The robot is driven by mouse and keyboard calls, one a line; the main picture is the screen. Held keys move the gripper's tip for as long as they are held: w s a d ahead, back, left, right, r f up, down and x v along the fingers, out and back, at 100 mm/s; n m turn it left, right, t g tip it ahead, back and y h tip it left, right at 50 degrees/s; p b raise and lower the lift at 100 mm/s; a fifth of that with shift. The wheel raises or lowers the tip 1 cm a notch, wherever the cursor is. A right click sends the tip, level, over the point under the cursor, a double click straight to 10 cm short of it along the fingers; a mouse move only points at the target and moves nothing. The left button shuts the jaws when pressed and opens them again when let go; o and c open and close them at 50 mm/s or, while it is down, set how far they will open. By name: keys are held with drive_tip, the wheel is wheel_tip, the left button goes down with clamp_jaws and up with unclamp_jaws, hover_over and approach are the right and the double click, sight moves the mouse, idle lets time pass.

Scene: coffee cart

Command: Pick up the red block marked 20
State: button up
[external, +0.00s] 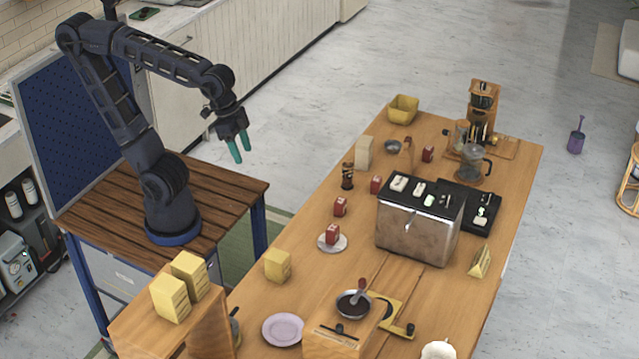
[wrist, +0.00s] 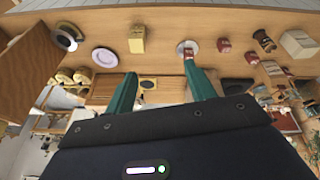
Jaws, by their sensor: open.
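Several small red blocks stand on the wooden cart top in the external view. One red block (external: 332,234) is on a small white saucer (external: 342,245). Another red block (external: 340,206) stands just behind it, a third (external: 376,185) is farther back, and one more (external: 427,154) is near the coffee gear. The numbers on them are too small to read, so I cannot tell which is marked 20. My gripper (external: 240,147) is open and empty, high up left of the cart. In the wrist view, my gripper (wrist: 161,72) shows the saucer block (wrist: 188,53) beyond one finger, with another red block (wrist: 224,46) beside it.
A metal box-shaped machine (external: 417,230) stands right of the red blocks. A dark patterned cup (external: 347,176) and a tan box (external: 364,152) are behind them. A yellow block (external: 277,265) and a lilac plate (external: 283,330) are toward the front. Clear wood lies around the saucer's left side.

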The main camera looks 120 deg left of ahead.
drive_tip(key=w+a+n+g, duration=0.2)
drive_tip(key=w+a+n, duration=0.3)
drive_tip(key=w+a, duration=0.55)
drive_tip(key=n+g+h, duration=0.1)
drive_tip(key=n+h, duration=0.3)
drive_tip(key=n, duration=0.8)
approach(377, 178)
drive_tip(key=x, duration=0.7)
drive_tip(key=shift+w+d+f, duration=0.1)
drive_tip(key=shift+w+d, duration=0.1)
drive_tip(key=shift+w, duration=0.1)
drive_tip(key=shift+s+x, duration=0.15)
drive_tip(key=shift+x, duration=1.15)
drive_tip(key=shift+s+x, duration=0.15)
drive_tip(key=shift+x, duration=1.2)
drive_tip(key=c, duration=1.1)
drive_tip(key=shift+o, duration=0.2)
